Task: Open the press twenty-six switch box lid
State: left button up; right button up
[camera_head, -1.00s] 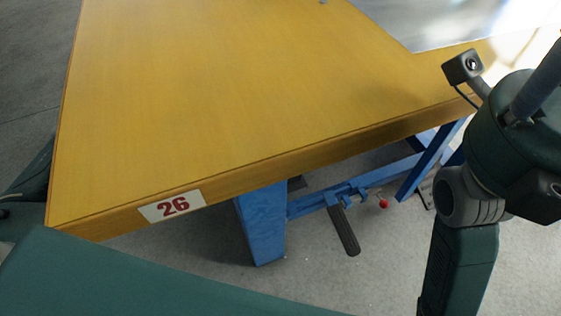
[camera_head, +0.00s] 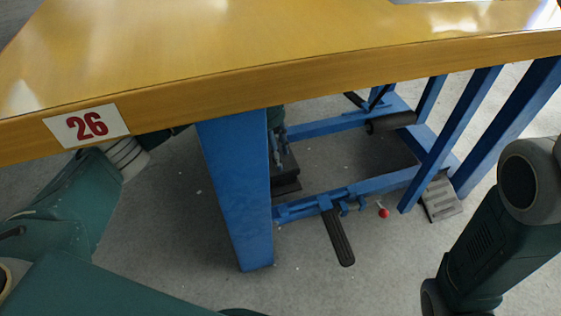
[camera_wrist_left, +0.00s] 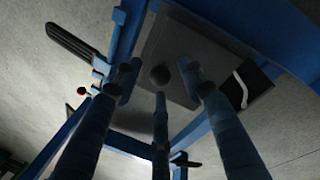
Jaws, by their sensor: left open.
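A grey box (camera_wrist_left: 195,55) with a darker end and a pale bar-shaped handle (camera_wrist_left: 240,88) shows in the left wrist view, fixed by the blue frame. It may be the switch box; no label shows. In the head view a dark box (camera_head: 286,178) stands low behind the blue table leg, partly hidden. My left arm passes under the tabletop, and my left gripper (camera_head: 277,148) shows partly beside that leg, above the dark box. In the left wrist view its fingers (camera_wrist_left: 160,80) are spread, empty, and in front of the grey box. Contact cannot be told. My right gripper is out of view.
A thick blue leg (camera_head: 237,195), blue braces, a black pedal (camera_head: 338,236) and a red knob (camera_head: 383,212) stand below. Open floor lies in front.

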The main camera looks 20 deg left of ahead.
pick_arm(q)
jog(key=shift+f, duration=0.15)
grip_shut()
dwell(0.4)
